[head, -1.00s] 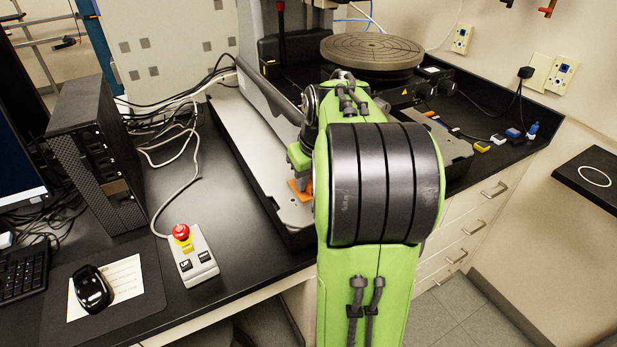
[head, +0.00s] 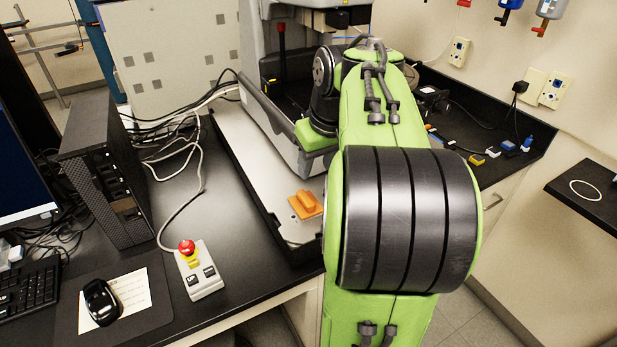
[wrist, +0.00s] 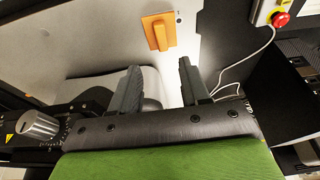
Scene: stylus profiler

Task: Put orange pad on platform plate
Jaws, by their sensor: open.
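The orange pad (head: 306,204), a flat orange block with a raised grip, lies on the light grey base of the profiler (head: 262,165), near its front edge. The pad also shows in the wrist view (wrist: 159,32), beyond my fingertips and apart from them. My gripper (wrist: 158,78) is open with nothing between its two dark fingers. In the head view my arm hides the gripper. The round platform plate is hidden behind my arm in the head view and does not show in the wrist view.
A control box with a red stop button (head: 199,270) stands on the black bench left of the profiler. A computer tower (head: 105,175) and cables are further left. Small coloured connectors (head: 492,152) lie at the right.

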